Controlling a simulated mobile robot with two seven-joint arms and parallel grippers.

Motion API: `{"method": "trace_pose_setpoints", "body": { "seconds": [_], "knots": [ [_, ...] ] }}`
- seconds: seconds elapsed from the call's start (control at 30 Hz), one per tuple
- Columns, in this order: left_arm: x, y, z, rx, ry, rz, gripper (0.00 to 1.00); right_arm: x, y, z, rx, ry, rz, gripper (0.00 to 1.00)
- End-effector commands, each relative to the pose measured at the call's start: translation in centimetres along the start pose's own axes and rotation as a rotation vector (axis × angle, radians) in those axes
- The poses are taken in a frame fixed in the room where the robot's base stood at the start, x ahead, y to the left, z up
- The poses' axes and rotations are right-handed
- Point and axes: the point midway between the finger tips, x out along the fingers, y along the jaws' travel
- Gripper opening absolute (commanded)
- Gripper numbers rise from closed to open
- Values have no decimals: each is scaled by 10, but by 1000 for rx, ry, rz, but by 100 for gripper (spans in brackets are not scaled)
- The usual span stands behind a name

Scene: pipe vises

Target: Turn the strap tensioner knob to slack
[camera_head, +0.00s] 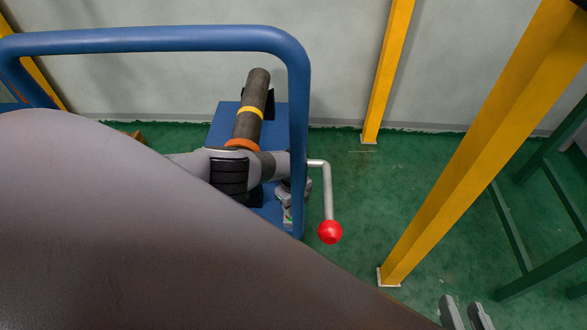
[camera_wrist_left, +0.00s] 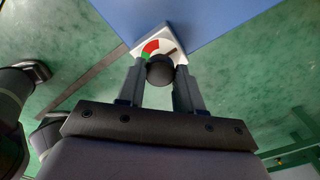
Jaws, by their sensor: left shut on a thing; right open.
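In the left wrist view a round black knob (camera_wrist_left: 160,71) stands on a white dial plate (camera_wrist_left: 180,48) with a red and a green sector. A dark pointer mark lies on the white part, to the right of the red sector. My left gripper (camera_wrist_left: 160,84) is shut on the knob, one finger on each side. In the head view the dial plate shows only in part (camera_head: 288,215), beside the blue frame post, and my large grey arm covers much of the view. My right gripper (camera_head: 466,314) is open and empty at the bottom edge, apart from the knob.
A dark pipe (camera_head: 257,92) with a yellow band rises from the vise on a blue base. A blue tube frame (camera_head: 299,100) stands around it. A crank with a red ball (camera_head: 330,232) sticks out right. Yellow posts (camera_head: 450,165) stand farther right, with green floor between.

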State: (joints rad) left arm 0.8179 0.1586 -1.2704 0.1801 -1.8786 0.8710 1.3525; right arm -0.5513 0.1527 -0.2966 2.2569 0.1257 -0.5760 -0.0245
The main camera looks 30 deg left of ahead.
Motion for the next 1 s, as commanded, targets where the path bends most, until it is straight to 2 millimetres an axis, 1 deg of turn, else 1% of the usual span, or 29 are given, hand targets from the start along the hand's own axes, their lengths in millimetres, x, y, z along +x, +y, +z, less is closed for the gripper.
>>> {"method": "trace_pose_setpoints", "body": {
  "seconds": [0.5, 0.53, 0.57, 0.6, 0.87, 1.0],
  "knots": [
    [0, 0, 1, -19, -2, -2, 5, 1, -1, -2, 5, 4, 0, 43],
    [0, 0, 1, -19, -2, -2, 45, 1, -1, -2, 5, 4, 0, 43],
    [0, 0, 1, -19, -2, -2, 55, 1, -1, -2, 5, 4, 0, 43],
    [0, 0, 1, -18, -2, -2, 61, 1, -1, -2, 5, 4, 0, 43],
    [0, 0, 0, -16, -1, -1, 61, 1, -1, -2, 5, 5, -1, 43],
    [-6, 0, 0, -16, 0, -1, 61, -2, -1, -7, -6, 5, 6, 43]
  ]
}}
